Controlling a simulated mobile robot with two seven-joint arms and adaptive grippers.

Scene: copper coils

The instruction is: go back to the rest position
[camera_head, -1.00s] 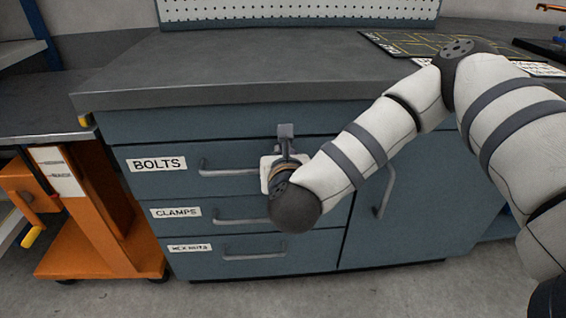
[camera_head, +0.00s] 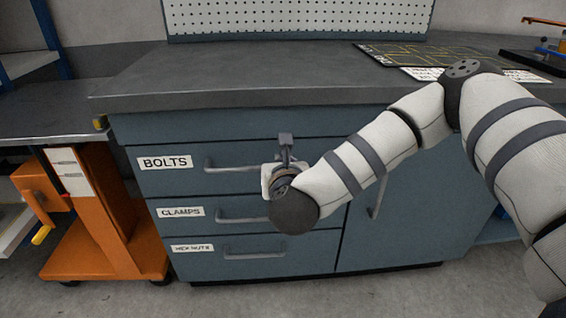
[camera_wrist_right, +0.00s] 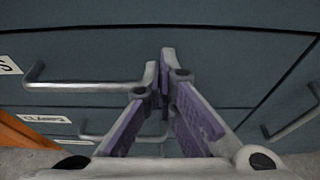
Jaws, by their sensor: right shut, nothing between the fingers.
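My right gripper (camera_head: 286,140) is shut and empty. It is in front of the blue-grey drawer cabinet, near the right end of the BOLTS drawer handle (camera_head: 228,168). In the right wrist view my right gripper's purple-padded fingers (camera_wrist_right: 164,78) meet at the tips with nothing between them. The BOLTS handle (camera_wrist_right: 82,86) lies to their left, apart from the fingers. My right forearm and wrist hide part of the cabinet front. My left gripper is not in view.
The BOLTS, CLAMPS (camera_head: 182,212) and lowest drawers look shut. A cabinet door handle (camera_head: 380,193) is to the right. The grey worktop (camera_head: 260,75) overhangs above. An orange cart (camera_head: 105,235) stands at the left. Bare floor (camera_head: 330,298) lies in front.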

